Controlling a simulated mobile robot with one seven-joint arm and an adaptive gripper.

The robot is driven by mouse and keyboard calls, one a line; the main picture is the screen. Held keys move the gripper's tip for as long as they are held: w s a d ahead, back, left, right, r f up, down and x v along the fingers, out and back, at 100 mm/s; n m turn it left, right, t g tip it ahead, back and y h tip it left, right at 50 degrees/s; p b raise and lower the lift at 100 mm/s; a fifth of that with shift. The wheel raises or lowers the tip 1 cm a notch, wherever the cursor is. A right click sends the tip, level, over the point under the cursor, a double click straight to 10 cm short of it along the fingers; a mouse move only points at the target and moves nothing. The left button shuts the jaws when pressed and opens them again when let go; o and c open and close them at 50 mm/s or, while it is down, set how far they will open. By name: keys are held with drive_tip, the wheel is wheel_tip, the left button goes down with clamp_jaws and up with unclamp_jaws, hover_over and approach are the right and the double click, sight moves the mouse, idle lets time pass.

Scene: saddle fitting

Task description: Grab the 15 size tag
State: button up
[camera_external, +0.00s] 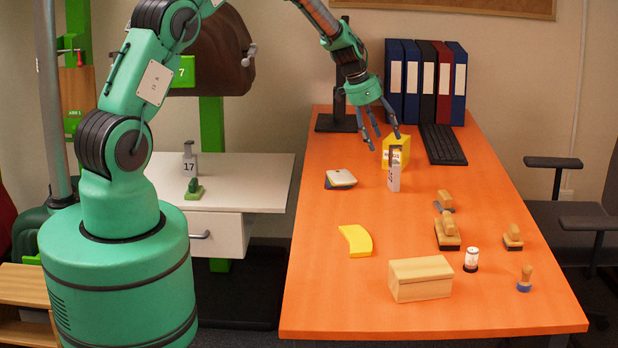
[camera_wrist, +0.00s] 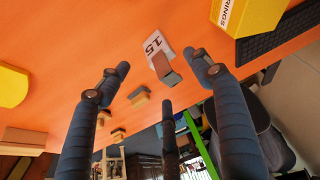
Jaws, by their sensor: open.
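The 15 size tag (camera_external: 393,180) is a small white block with a grey upper piece. It stands on the orange table in front of a yellow box. In the wrist view the tag (camera_wrist: 155,44) shows its number 15 and lies between the spread fingers. My gripper (camera_external: 383,128) is open and empty, above and slightly left of the tag, apart from it. The gripper's dark fingers (camera_wrist: 158,64) also show in the wrist view. In the outside view the number on the tag is too small to read surely.
The yellow box (camera_external: 402,146) stands close behind the tag. A keyboard (camera_external: 443,144) and binders (camera_external: 428,80) are farther back. Stamps (camera_external: 447,232), a wooden box (camera_external: 420,279) and a yellow curved piece (camera_external: 356,241) are nearer. A tag marked 17 (camera_external: 188,166) stands on the white desk.

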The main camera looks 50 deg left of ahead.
sight(390, 157)
drive_tip(key=shift+b+x, duration=0.55)
drive_tip(key=shift+x, duration=3.4)
drive_tip(key=shift+s+f, duration=0.1)
drive_tip(key=shift+b+x, duration=0.6)
drive_tip(key=shift+x, duration=1.95)
drive_tip(key=shift+s, duration=0.1)
drive_tip(key=shift+f, duration=0.1)
drive_tip(key=c, duration=1.5)
drive_tip(key=shift+s, duration=0.1)
